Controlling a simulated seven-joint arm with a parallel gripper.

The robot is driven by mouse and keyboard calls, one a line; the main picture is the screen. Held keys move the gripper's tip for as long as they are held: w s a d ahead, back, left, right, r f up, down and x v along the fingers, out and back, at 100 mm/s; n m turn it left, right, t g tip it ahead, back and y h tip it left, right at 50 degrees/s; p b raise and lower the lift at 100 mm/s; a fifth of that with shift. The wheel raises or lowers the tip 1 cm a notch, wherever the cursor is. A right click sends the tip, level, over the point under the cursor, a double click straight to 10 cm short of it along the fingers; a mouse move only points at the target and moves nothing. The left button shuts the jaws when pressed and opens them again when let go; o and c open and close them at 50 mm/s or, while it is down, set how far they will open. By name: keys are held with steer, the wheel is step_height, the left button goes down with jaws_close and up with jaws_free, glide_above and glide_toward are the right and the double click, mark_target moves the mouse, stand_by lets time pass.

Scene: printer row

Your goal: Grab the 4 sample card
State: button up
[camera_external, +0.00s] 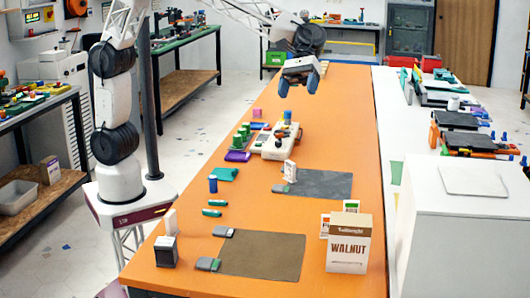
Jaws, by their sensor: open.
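I cannot make out a number 4 on any card. A small white and red card (325,226) stands at the left of the WALNUT box, and a green and white card (351,206) stands behind that box. A white upright piece (290,171) stands at the grey mat's upper left, and another (171,221) stands near the left table edge; I cannot tell if these are cards. My gripper (298,86) hangs above the far half of the orange table, fingers apart and empty, well away from these pieces.
The WALNUT box (349,244) stands at the front right of the orange table (200,276). A grey mat (325,184) and a brown mat (262,257) lie flat. Green cylinders and a white device (276,144) crowd the middle. The far table is mostly clear.

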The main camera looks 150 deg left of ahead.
steer(key=w+a+f+n+t, duration=0.2)
steer(key=a+n, duration=0.1)
steer(key=a, duration=0.6)
steer(key=w+a+f+n+t, duration=0.2)
steer(key=a+n, duration=0.1)
steer(key=a, duration=0.7)
glide_toward(349, 202)
steer(key=w+f, duration=0.2)
steer(key=f, duration=0.1)
steer(key=w+d+f, duration=0.1)
steer(key=shift+d+f, duration=0.1)
steer(key=shift+f, duration=0.3)
steer(key=shift+h, duration=0.3)
steer(key=shift+x, duration=1.25)
steer(key=shift+d, duration=0.1)
steer(key=shift+x, duration=2.55)
steer(key=shift+w, duration=0.1)
